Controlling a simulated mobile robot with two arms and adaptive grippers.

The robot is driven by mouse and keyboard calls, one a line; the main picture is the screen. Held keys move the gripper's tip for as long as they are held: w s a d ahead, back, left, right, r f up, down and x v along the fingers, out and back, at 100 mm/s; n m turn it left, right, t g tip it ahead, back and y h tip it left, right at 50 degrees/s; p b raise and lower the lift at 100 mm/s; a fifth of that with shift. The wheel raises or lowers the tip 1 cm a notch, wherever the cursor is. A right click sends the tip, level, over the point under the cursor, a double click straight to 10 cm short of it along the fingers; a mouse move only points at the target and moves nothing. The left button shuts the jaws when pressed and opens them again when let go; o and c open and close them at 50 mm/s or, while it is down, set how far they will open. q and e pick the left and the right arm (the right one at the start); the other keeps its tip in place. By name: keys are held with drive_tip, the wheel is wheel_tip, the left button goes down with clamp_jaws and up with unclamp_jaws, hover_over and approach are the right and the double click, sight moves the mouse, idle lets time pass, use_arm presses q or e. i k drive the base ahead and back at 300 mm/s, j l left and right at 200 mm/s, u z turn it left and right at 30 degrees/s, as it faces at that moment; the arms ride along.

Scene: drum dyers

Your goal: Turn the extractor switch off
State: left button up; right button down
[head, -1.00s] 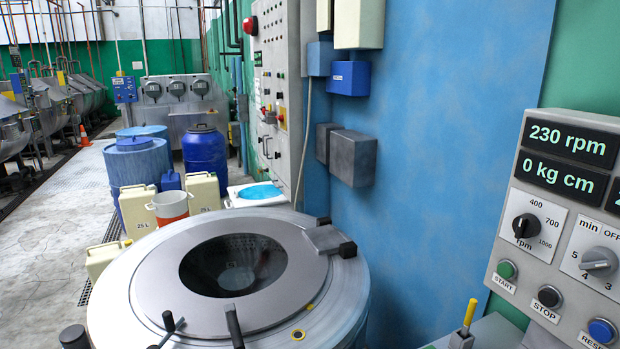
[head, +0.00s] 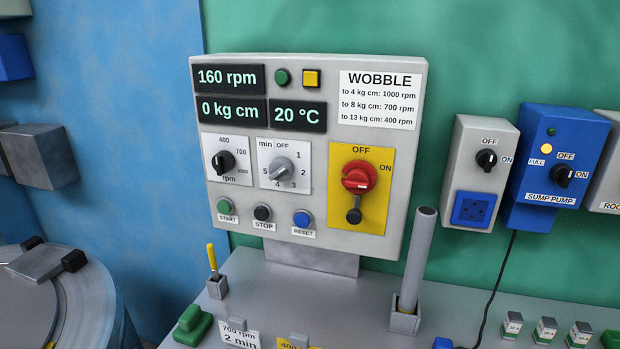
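The control panel (head: 310,235) stands upright behind the counter, with a red rotary switch (head: 358,177) on a yellow plate (head: 372,218). OFF is printed above the switch and ON to its upper right. A white mark shows on the lower right of the red knob, but I cannot tell for certain which way it is set. A black knobbed part (head: 353,215) sits just below it. The panel's displays (head: 227,78) read 160 rpm, 0 kg cm and 20 °C. Neither of my grippers is in view.
The drum machine (head: 45,300) is at the lower left. On the counter (head: 310,285) stand a yellow-handled tool (head: 212,258) and a tall grey tube (head: 418,260) right of the switch. A grey switch box (head: 480,170) and the blue sump pump box (head: 558,165) hang farther right.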

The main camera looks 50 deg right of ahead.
sight(362, 176)
drive_tip(key=i+l+z, duration=0.1)
drive_tip(key=z, duration=1.25)
drive_tip(key=k+l+z, duration=0.2)
drive_tip(key=j+z, duration=0.15)
drive_tip(key=k+j, duration=0.05)
drive_tip(key=j, duration=0.05)
